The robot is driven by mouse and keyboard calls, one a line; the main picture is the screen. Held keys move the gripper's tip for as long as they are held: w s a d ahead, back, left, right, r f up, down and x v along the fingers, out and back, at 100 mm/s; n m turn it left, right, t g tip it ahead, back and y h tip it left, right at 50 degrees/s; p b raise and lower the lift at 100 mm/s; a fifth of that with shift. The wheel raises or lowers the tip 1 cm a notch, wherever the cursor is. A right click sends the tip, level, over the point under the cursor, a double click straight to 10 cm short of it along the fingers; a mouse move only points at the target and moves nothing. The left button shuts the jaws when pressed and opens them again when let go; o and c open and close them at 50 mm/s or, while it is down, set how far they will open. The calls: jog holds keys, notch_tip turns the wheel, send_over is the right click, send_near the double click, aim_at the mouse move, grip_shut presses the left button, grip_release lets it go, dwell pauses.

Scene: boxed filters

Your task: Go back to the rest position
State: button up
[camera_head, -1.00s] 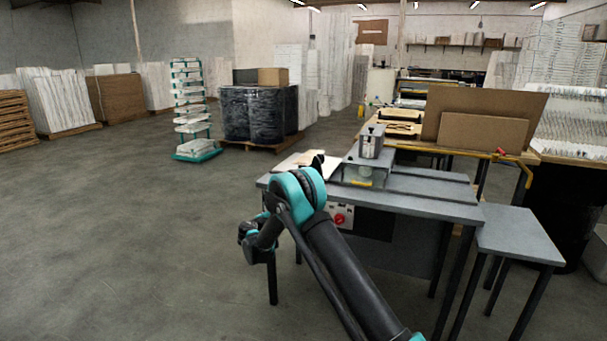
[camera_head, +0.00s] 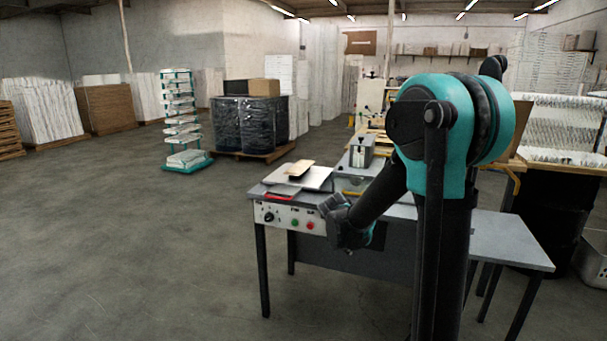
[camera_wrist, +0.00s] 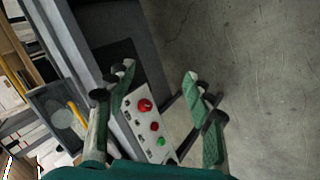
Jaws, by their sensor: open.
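My gripper shows in the wrist view (camera_wrist: 160,105) with its green fingers spread apart and nothing between them. In the head view my arm is folded high at the right, and its forearm and wrist hang down in front of the grey machine table (camera_head: 490,236). The gripper's fingers are hard to make out in the head view. Behind them in the wrist view is the white control panel (camera_wrist: 139,117) with red and green buttons. The panel is also on the table's front in the head view (camera_head: 287,218).
A white board (camera_head: 314,180) with a small brown piece (camera_head: 299,168) lies on the table's left end. A grey metal box (camera_head: 361,152) stands behind. A teal rack (camera_head: 184,120) and a wrapped pallet (camera_head: 247,122) stand farther back. The floor at left is clear.

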jog(key=s+f+m+g+y, duration=0.1)
jog(key=s+f+m+y, duration=0.1)
jog(key=s, duration=1.1)
jog(key=s+d+f+m+g+y, duration=0.1)
jog(key=s+m, duration=0.4)
jog(key=s, duration=0.9)
notch_tip(320, 180, down, 3)
jog(key=shift+s+d+r+y, duration=0.1)
jog(key=shift+s+d+y, duration=0.2)
jog(key=shift+y, duration=0.4)
jog(key=shift+c, duration=0.5)
